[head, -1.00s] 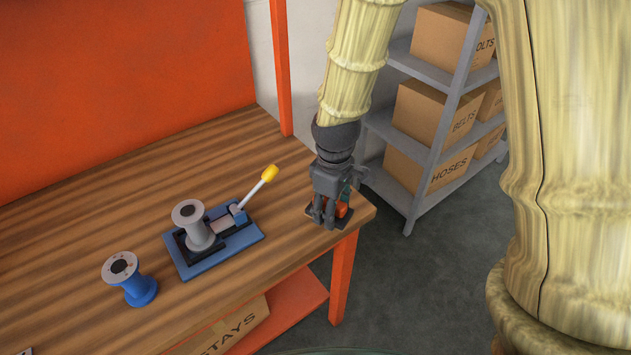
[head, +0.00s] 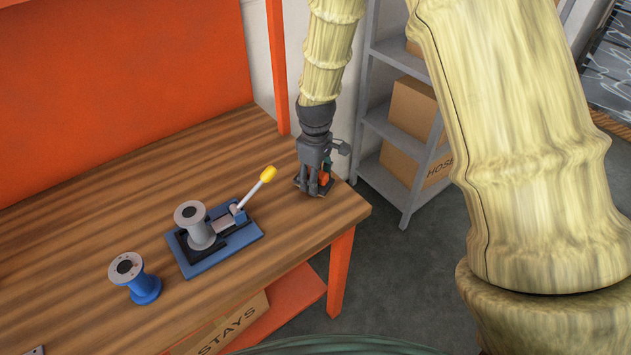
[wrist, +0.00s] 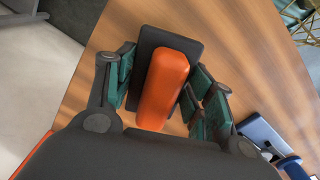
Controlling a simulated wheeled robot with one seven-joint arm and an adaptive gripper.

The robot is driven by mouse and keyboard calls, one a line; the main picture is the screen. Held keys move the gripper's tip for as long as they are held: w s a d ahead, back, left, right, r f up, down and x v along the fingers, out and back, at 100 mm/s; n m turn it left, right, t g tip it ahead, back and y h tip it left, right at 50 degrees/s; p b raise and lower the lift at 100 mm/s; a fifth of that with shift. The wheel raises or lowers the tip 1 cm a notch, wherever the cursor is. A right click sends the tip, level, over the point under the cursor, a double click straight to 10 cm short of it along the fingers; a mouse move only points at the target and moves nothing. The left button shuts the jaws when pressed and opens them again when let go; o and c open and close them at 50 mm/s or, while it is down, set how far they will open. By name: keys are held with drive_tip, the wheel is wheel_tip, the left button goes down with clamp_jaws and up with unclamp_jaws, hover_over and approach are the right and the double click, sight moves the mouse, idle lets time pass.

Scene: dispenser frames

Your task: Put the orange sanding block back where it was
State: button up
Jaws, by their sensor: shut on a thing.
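The orange sanding block (head: 324,174) has a rounded orange grip on a dark flat base. It is at the right end of the wooden bench, mostly hidden behind my fingers in the head view. In the wrist view the orange grip (wrist: 164,85) lies between my green-padded fingers, with the dark base (wrist: 152,42) showing past it. My gripper (head: 317,187) points down and is shut on the block. The base is at or just above the bench top; I cannot tell whether it touches.
A blue fixture (head: 215,246) with a grey spool and yellow-tipped lever stands left of my gripper. A blue spool (head: 136,279) stands further left. The bench (head: 75,235) ends just right of the block. Grey shelves (head: 385,125) with boxes stand beyond.

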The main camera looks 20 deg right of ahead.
drive_tip(key=shift+f+p, duration=0.3)
drive_tip(key=shift+f, duration=0.8)
drive_tip(key=shift+f, duration=0.1)
drive_tip(key=o, duration=1.2)
drive_tip(key=shift+c, duration=0.2)
drive_tip(key=shift+r+b, duration=1.35)
drive_tip(key=shift+r, duration=4.8)
